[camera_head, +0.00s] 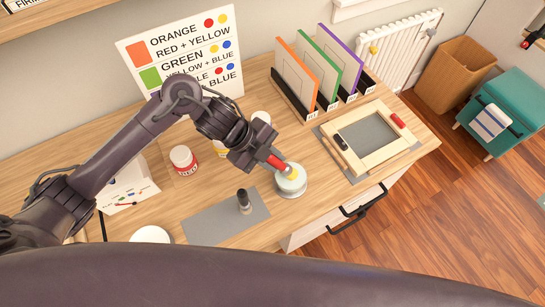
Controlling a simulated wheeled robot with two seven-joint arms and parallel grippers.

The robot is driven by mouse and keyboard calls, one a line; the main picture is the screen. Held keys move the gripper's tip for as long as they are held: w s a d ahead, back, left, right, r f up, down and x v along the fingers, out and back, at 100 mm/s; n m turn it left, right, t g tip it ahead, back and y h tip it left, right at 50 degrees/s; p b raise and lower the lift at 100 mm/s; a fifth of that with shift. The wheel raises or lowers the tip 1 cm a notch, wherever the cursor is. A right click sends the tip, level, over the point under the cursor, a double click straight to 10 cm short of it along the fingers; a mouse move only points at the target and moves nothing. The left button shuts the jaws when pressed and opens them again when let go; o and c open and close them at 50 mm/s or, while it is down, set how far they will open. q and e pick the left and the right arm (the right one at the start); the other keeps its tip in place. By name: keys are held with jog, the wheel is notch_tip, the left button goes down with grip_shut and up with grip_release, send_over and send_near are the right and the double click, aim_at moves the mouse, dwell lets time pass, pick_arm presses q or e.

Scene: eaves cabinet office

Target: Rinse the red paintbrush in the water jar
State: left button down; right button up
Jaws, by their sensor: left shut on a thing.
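My left gripper (262,160) is shut on the red paintbrush (276,163), which slants down to the right. The brush's pale yellowish lower end is over the mouth of the water jar (291,186), a round, pale, clear-looking jar on the desk. I cannot tell whether the tip is below the rim or touching the water. My right gripper is not in view.
A red-labelled paint jar (183,161) stands left of my left gripper. A grey mat (205,222) bears a dark upright cylinder (244,203). A wooden frame (405,143) lies right of the jar, with a rack of coloured panels (296,73) behind.

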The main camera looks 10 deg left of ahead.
pick_arm(q)
jog(key=shift+f+b, duration=0.45)
jog(key=shift+f, duration=0.2)
dwell(0.4)
dwell(1.1)
notch_tip(320, 180, up, 7)
jog(key=p, duration=0.7)
dwell(0.5)
dwell(0.3)
